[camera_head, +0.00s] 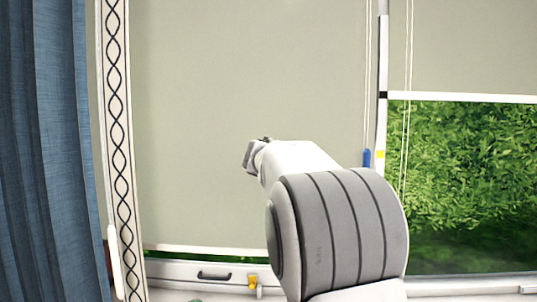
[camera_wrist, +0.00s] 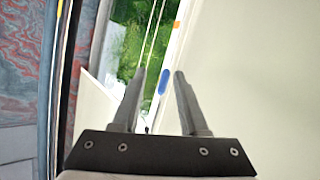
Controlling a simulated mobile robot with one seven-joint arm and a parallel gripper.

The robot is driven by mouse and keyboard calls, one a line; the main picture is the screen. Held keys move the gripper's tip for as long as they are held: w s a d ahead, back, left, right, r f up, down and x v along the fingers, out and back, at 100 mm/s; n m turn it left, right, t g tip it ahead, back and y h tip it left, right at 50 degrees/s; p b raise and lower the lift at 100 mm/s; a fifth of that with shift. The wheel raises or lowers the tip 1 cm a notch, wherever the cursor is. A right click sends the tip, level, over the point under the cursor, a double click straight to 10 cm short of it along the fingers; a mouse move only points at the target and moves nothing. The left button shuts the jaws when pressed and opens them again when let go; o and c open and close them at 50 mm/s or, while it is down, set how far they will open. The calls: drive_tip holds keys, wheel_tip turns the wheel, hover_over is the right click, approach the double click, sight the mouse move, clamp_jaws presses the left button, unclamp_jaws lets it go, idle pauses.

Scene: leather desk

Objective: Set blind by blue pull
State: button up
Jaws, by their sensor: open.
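The blue pull (camera_head: 367,158) hangs on thin cords at the right side of a large beige blind (camera_head: 240,100). This blind is lowered, with its bottom rail (camera_head: 205,250) just above the window's lower frame. In the wrist view the blue pull (camera_wrist: 163,82) appears between the two fingertips of my gripper (camera_wrist: 159,72), which is open and empty. How far the pull is beyond the fingertips I cannot tell.
A second blind (camera_head: 465,50) at right is raised higher, with green foliage below it. A yellow mark (camera_head: 380,154) is on the post beside the pull. A blue curtain (camera_head: 45,150) hangs at left. A yellow piece (camera_head: 252,281) is by the lower frame's handle (camera_head: 214,275).

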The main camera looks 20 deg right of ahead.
sight(366, 160)
drive_tip(key=w+d+r+m+h, duration=0.3)
drive_tip(key=w+d+r+h, duration=0.1)
drive_tip(key=w, duration=0.2)
drive_tip(key=shift+g, duration=0.4)
drive_tip(key=shift+w+d+f+p, duration=0.15)
drive_tip(key=shift+d+p, duration=1.1)
drive_tip(key=shift+d, duration=1.65)
drive_tip(key=shift+w+d+r+p, duration=0.1)
drive_tip(key=shift+w+d+p, duration=0.15)
drive_tip(key=shift+d+p, duration=1.8)
drive_tip(key=shift+w+d+f+p, duration=0.15)
drive_tip(key=shift+d+p, duration=0.25)
drive_tip(key=shift+d, duration=3.35)
drive_tip(key=shift+r, duration=0.1)
drive_tip(key=shift+c, duration=0.2)
clamp_jaws()
